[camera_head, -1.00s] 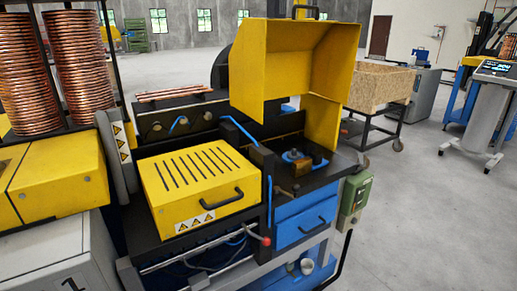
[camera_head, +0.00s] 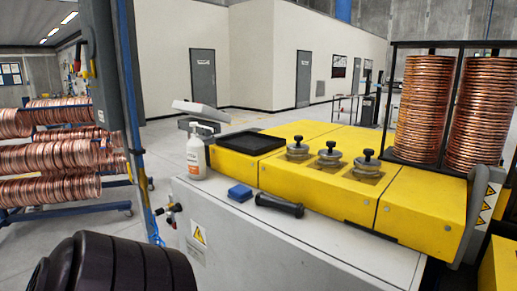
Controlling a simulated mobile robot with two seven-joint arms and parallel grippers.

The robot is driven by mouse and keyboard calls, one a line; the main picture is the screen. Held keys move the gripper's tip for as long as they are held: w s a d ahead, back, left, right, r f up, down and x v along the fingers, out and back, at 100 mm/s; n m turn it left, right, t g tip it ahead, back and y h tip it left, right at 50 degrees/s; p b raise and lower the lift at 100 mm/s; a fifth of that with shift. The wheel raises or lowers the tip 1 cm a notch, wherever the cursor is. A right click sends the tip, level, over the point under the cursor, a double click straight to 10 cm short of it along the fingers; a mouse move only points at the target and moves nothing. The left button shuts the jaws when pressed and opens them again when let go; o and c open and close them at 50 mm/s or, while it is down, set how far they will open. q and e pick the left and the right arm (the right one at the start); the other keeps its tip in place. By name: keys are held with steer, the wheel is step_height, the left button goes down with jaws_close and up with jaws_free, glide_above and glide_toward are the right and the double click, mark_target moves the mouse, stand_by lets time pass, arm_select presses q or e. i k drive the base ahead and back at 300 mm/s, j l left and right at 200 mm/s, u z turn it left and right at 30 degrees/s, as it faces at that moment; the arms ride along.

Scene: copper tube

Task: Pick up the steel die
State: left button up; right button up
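Three round steel pieces with black knobs stand in a row on the yellow machine top: a left one (camera_head: 297,148), a middle one (camera_head: 329,153) and a right one (camera_head: 367,162). I cannot tell for sure whether any of them is the steel die. Neither of my grippers shows in the head view.
A black tray (camera_head: 250,142) lies on the yellow machine (camera_head: 415,200). Copper coils (camera_head: 425,105) stand right. A dark ribbed shape fills the lower left.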

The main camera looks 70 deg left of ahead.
mark_target(298, 151)
steer(key=u, duration=1.85)
steer(key=i+j+z, duration=0.2)
steer(key=j, duration=0.15)
steer(key=j+z, duration=0.25)
steer(key=i+j, duration=0.05)
steer(key=j, duration=0.05)
